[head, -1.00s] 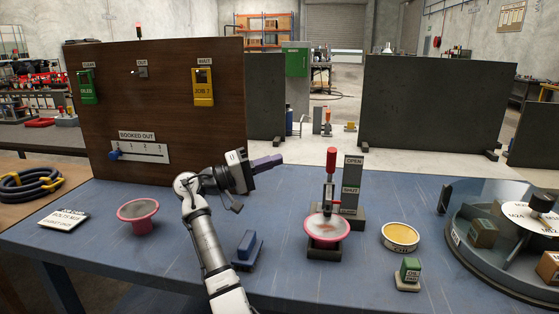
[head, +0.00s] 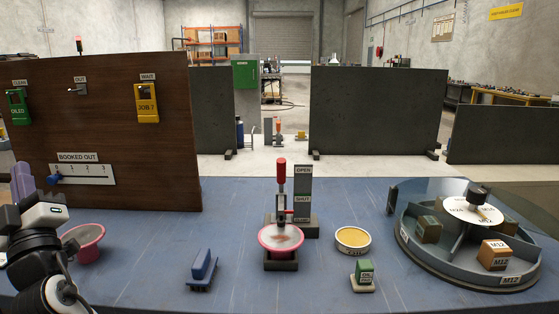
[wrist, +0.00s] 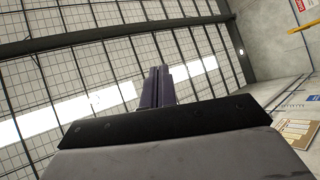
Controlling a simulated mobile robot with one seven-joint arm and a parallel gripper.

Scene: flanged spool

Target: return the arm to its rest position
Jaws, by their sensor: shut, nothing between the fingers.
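My gripper (head: 24,181) is at the far left of the head view, raised with its purple fingers pointing up. The fingers are together and empty. In the wrist view the shut fingers (wrist: 158,87) point toward the roof, with nothing between them. My arm is folded at the lower left, in front of part of the pink flanged spool (head: 85,241) on the blue table. A second pink-rimmed spool (head: 281,240) sits in the dark clamp stand with the red handle, well to the right of my gripper.
A brown board (head: 110,120) rises behind my gripper.

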